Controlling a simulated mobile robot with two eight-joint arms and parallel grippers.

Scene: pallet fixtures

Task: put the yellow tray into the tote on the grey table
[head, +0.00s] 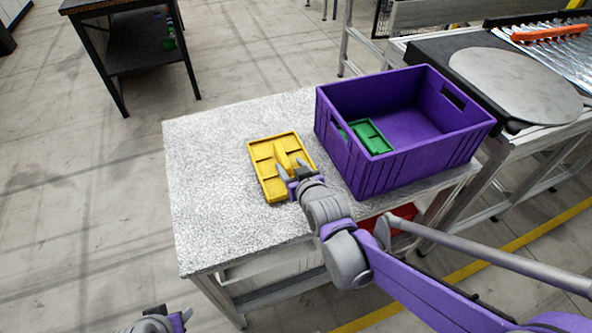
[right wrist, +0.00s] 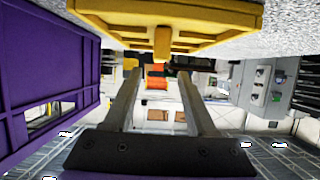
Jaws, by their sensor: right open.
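The yellow tray (head: 268,180) lies flat on the grey table (head: 205,200), left of the purple tote (head: 350,165). It has raised compartments and an upright handle in its middle. My right gripper (head: 291,171) is open at the tray's near right side, close to the handle. In the right wrist view the tray (right wrist: 200,18) and its handle (right wrist: 162,42) show just beyond the two open fingers (right wrist: 160,75); I cannot tell if they touch it. My left gripper (head: 178,318) is only partly in view at the bottom edge, away from the table.
A green tray (head: 370,137) lies inside the tote. A red object (head: 400,215) sits below the tabletop. A conveyor with a round metal plate (head: 515,85) stands to the right. A black table (head: 140,52) stands at the back left. The table's left part is clear.

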